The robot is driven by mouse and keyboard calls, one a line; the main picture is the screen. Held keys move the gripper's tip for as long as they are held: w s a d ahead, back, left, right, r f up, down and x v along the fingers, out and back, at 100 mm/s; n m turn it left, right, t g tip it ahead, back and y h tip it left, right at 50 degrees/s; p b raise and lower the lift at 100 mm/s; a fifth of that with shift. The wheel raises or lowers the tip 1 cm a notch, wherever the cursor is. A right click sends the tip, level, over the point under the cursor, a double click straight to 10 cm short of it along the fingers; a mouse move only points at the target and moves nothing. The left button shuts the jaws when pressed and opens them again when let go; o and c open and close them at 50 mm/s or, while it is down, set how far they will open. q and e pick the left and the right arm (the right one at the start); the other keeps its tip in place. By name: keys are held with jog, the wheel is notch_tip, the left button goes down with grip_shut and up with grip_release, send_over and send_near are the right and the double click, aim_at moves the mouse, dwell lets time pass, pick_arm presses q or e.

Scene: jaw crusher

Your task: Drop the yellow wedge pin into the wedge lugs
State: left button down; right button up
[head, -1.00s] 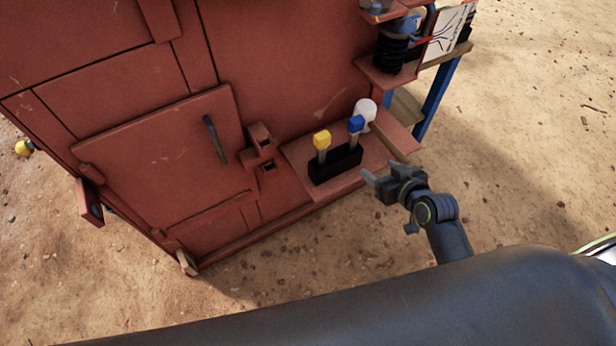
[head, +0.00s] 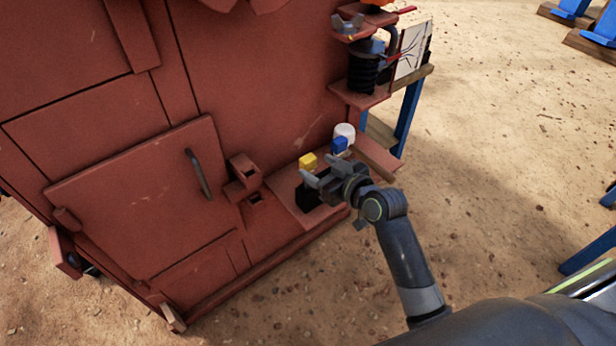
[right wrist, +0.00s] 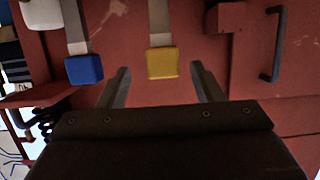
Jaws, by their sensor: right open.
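In the right wrist view the yellow head (right wrist: 162,63) and grey shank show between the fingers, apart from both. The wedge lugs (head: 247,180) are red blocks with square holes on the machine's face, left of the shelf and beside the hatch door. My left gripper is not in view.
A blue-headed pin (head: 339,146) stands next to the yellow one, with a white round item (head: 344,131) behind it. The hatch door (head: 140,200) with a dark handle (head: 198,173) lies left of the lugs. A spring assembly (head: 363,72) is above the shelf.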

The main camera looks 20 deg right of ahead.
aim_at(311, 167)
jog(key=shift+x, duration=0.9)
jog(key=x, duration=0.4)
jog(key=shift+a+f, duration=0.2)
jog(key=shift+f, duration=0.1)
jog(key=shift+w, duration=0.25)
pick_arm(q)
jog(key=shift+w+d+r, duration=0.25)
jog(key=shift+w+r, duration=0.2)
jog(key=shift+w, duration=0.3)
pick_arm(e)
jog(key=c, duration=0.5)
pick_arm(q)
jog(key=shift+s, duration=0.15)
pick_arm(e)
grip_shut()
jog(key=shift+r, duration=0.1)
